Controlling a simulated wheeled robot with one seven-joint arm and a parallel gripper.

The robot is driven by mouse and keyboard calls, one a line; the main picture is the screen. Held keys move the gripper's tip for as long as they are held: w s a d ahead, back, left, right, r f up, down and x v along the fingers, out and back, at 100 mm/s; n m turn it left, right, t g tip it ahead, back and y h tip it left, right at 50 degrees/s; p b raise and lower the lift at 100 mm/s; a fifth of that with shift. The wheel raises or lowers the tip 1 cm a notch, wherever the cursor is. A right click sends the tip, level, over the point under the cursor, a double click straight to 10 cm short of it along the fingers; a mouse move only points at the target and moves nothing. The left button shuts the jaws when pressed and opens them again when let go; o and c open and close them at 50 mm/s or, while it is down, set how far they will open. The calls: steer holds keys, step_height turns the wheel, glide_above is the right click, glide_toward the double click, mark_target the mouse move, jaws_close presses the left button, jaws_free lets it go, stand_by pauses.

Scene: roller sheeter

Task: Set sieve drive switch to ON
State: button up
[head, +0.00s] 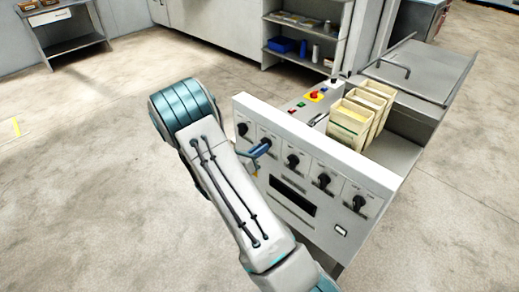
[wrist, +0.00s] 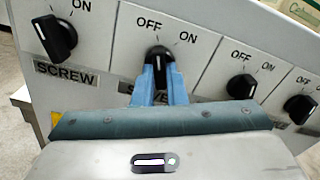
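The sieve drive switch (wrist: 160,55) is a black rotary knob with a white line, below the words OFF and ON. Its line stands nearly upright in the wrist view, nearer OFF. My gripper (wrist: 161,78) reaches the knob from below in the wrist view. Its two blue fingers lie on either side of the knob's handle with no clear gap, and it looks shut on it. In the head view, my gripper (head: 261,149) is at the panel and covers most of this knob.
The SCREW knob (wrist: 55,38) is close on the left. Another knob (wrist: 242,87) is close on the right. The grey panel (head: 300,205) also carries a dark display. Cream bins (head: 352,120) and a red button (head: 314,96) stand behind it. Floor on the left is clear.

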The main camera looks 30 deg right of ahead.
steer(key=shift+f+b, duration=0.1)
steer(key=shift+b, duration=0.3)
jaws_close()
steer(key=m+b, duration=0.8)
steer(key=b, duration=0.2)
steer(key=shift+m+b, duration=0.3)
steer(key=shift+b, duration=0.05)
steer(key=shift+w, duration=0.1)
steer(key=o, duration=0.7)
jaws_free()
steer(key=shift+a, duration=0.15)
steer(key=b+v, duration=0.2)
steer(key=v, duration=1.1)
steer(key=shift+a, duration=0.3)
